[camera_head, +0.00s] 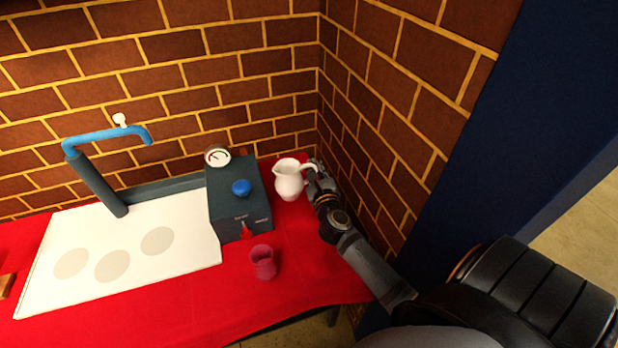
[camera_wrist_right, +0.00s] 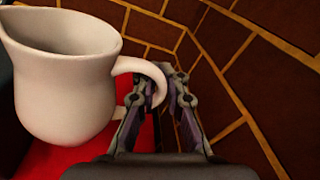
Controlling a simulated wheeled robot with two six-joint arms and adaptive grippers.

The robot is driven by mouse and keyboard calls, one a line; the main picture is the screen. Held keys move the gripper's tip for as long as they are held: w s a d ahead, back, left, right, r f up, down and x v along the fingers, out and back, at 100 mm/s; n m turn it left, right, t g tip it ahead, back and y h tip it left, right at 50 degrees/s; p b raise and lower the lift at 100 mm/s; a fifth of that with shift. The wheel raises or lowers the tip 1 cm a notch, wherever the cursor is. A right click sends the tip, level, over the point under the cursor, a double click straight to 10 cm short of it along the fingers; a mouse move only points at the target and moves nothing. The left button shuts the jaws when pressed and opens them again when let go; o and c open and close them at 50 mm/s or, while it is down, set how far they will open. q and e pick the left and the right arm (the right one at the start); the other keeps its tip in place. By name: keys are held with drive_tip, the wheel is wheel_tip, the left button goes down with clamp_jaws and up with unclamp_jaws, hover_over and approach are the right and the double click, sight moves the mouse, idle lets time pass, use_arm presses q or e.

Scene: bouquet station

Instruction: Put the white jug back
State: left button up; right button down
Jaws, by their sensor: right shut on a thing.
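The white jug (camera_head: 288,180) is upright at the back right of the red-covered table, beside the dark machine. Its handle points right, toward my right gripper (camera_head: 314,170). In the right wrist view the jug (camera_wrist_right: 68,85) fills the left side, and my right gripper (camera_wrist_right: 165,88) is shut on its handle. I cannot tell whether the jug's base touches the red cloth. My left gripper is not in view.
The dark machine (camera_head: 238,211) with a gauge and blue knob stands left of the jug. A dark pink cup (camera_head: 263,262) stands in front. A white board (camera_head: 125,285) with grey circles and a blue tap (camera_head: 105,137) are left. Brick walls close the corner behind and right.

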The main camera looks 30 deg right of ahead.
drive_tip(key=w+d+f+b, duration=0.1)
drive_tip(key=w+f+b, duration=0.1)
drive_tip(key=f, duration=0.1)
drive_tip(key=w+d+f+b, duration=0.1)
drive_tip(key=f, duration=0.2)
drive_tip(key=w+f+b, duration=0.2)
drive_tip(key=f, duration=0.1)
drive_tip(key=shift+w+d+f+b, duration=0.3)
drive_tip(key=shift+d, duration=0.1)
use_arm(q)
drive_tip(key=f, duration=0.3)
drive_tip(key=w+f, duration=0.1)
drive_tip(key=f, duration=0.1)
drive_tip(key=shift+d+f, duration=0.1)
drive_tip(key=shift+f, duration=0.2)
use_arm(e)
drive_tip(key=shift+r, duration=0.1)
drive_tip(key=shift+s, duration=0.1)
drive_tip(key=c, duration=1.5)
unclamp_jaws()
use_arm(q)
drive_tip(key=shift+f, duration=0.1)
use_arm(e)
drive_tip(key=shift+o, duration=0.5)
